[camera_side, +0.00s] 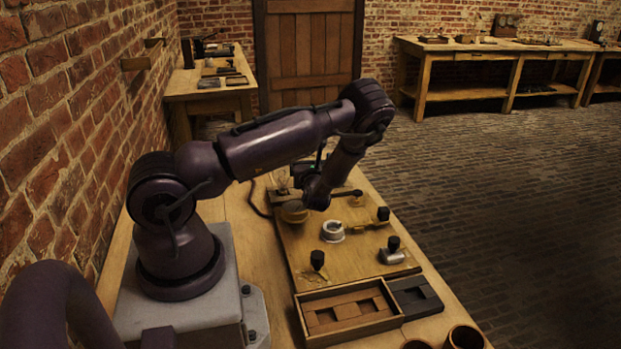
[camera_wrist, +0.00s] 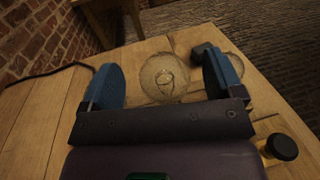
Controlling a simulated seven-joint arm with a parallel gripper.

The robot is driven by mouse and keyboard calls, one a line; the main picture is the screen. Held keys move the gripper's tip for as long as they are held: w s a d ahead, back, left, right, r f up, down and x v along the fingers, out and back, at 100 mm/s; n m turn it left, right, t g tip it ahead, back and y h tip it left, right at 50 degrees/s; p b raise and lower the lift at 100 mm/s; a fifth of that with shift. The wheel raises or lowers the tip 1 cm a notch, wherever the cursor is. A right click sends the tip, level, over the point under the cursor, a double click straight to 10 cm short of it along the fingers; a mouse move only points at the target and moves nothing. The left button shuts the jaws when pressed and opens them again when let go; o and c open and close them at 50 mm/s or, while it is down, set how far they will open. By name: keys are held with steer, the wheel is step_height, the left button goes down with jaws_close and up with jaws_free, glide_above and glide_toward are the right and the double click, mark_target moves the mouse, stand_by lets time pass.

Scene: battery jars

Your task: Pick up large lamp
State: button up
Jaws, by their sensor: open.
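A large clear glass lamp (camera_wrist: 163,77) with a visible filament loop sits between the two blue-padded fingers of my gripper (camera_wrist: 158,62) in the wrist view. The gripper is open, with a gap on both sides of the glass. In the side view a clear glass bulb (camera_side: 281,182) shows at the back left of the wooden board, just left of my wrist. My wrist hides the fingers there, so I cannot tell their exact height.
A second rounded glass piece (camera_wrist: 234,66) and a dark block (camera_wrist: 203,49) lie by the right finger. A black knob (camera_wrist: 281,147) stands at lower right. The board (camera_side: 290,243) carries a white ring (camera_side: 332,231) and several black knobs. A wooden compartment box (camera_side: 348,308) sits in front.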

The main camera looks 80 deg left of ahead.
steer(key=shift+w+a+r, duration=0.1)
steer(key=shift+w+a, duration=0.05)
steer(key=shift+a, duration=0.6)
steer(key=shift+w+a, duration=0.15)
steer(key=shift+a, duration=0.6)
steer(key=c, duration=1.1)
